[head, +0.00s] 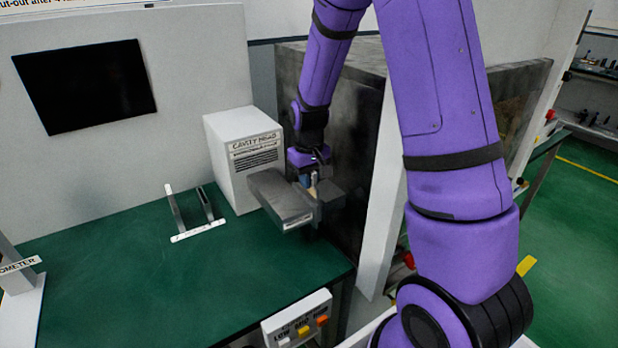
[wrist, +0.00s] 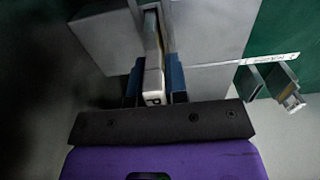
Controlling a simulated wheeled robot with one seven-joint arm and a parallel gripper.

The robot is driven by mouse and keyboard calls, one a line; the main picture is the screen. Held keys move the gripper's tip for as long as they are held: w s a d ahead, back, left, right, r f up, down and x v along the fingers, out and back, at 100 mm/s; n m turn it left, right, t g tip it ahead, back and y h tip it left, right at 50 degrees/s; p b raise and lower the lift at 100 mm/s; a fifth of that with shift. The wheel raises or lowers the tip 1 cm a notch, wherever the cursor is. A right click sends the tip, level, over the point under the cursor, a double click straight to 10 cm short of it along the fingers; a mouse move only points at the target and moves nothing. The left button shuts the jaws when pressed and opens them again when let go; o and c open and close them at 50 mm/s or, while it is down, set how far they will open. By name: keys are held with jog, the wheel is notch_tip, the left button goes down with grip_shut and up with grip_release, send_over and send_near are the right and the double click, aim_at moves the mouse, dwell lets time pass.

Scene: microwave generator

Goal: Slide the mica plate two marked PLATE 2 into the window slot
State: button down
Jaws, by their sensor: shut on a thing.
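My gripper (head: 312,188) is at the grey rectangular duct (head: 280,200) in front of the white box labelled CAVITY HEAD (head: 243,165). In the wrist view my blue-padded fingers (wrist: 153,88) are shut on a narrow pale plate (wrist: 152,62), seen edge-on, with a dark mark on its near end. I take it to be the mica plate; its number is not readable. Its far end runs to a gap (wrist: 150,12) between two grey duct parts, probably the window slot. How deep it sits in the slot is hidden.
A white-labelled rack (head: 198,231) with upright pieces stands on the green bench left of the box; it also shows in the wrist view (wrist: 273,59). A button panel (head: 297,322) is at the bench's front. A dark cabinet (head: 350,110) stands close behind my gripper. The bench's left-front is clear.

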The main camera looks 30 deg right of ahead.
jog(key=shift+f, duration=0.55)
jog(key=c, duration=1.1)
grip_release()
jog(key=shift+o, duration=0.2)
notch_tip(320, 180, up, 11)
jog(key=shift+f, duration=0.1)
